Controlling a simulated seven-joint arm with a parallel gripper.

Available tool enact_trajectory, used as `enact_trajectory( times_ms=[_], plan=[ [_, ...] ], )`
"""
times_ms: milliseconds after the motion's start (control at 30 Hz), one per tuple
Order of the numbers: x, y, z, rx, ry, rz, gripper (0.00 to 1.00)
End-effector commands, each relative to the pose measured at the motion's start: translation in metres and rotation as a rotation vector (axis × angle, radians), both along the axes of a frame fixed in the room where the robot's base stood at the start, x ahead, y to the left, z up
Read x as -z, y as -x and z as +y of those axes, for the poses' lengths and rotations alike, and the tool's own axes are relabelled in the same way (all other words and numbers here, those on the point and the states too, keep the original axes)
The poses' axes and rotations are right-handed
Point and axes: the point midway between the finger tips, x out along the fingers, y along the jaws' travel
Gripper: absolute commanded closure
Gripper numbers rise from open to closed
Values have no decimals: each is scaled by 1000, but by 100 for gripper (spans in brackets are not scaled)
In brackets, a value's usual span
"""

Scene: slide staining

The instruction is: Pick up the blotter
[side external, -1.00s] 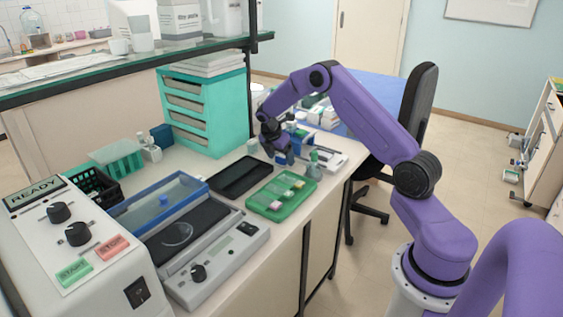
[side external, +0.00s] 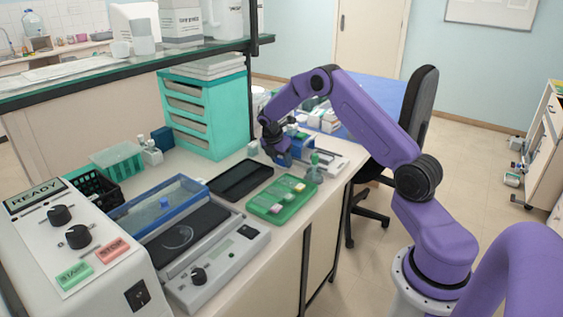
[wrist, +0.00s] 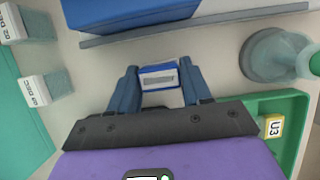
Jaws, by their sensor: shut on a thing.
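My gripper (wrist: 158,80) points down over the bench. Its two blue fingers are closed on the sides of a small blue block with a pale, grey-striped top, which I take to be the blotter (wrist: 158,76). The block sits between the fingertips; its underside is hidden, and I cannot tell whether it touches the bench. In the side view my gripper (side external: 279,151) is at the far end of the bench, behind the green tray, and the blotter cannot be clearly told from the blue fingers.
The green tray (side external: 262,211) with small pieces lies nearer, beside a dark flat tray (side external: 240,180). A green-topped bottle (side external: 314,170) stands close right of my gripper. In the wrist view a blue box (wrist: 130,12) and a grey bar (wrist: 200,27) lie beyond the fingers.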

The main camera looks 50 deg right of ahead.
Motion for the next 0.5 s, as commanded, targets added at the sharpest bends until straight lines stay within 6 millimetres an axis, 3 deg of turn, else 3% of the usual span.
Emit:
enact_trajectory(
  times_ms=[200,500],
  plan=[
    [-28,-1,0,-1,1,-4,81],
    [-74,35,18,-1,1,-3,81]
  ],
)
